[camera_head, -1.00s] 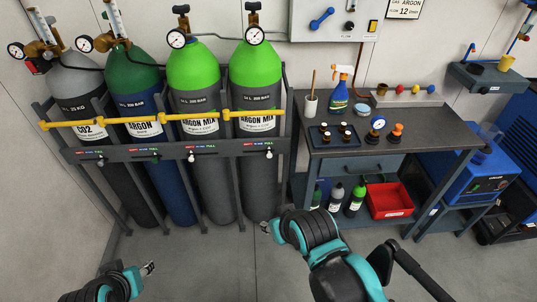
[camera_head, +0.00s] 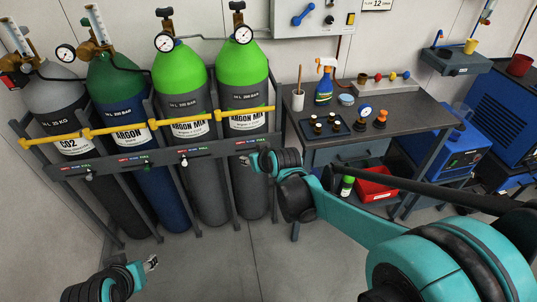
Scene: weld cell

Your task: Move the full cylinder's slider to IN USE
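The rightmost bright green-topped argon mix cylinder (camera_head: 243,85) stands in the rack. The rack rail (camera_head: 215,151) carries a coloured label strip and small slider knobs below the cylinders. My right gripper (camera_head: 244,160) is at the rail in front of the rightmost cylinder. It covers that slider and most of its label; contact and finger gap cannot be made out. The slider of the other argon mix cylinder (camera_head: 184,162) is near its strip's middle. My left gripper (camera_head: 151,263) is open and empty, low over the floor.
A yellow bar (camera_head: 100,131) runs across the cylinders above the rail. A workbench (camera_head: 410,110) with a spray bottle (camera_head: 324,82), small tray (camera_head: 333,128) and gauge stands to the right. A red bin (camera_head: 376,186) is on its lower shelf. The floor in front is clear.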

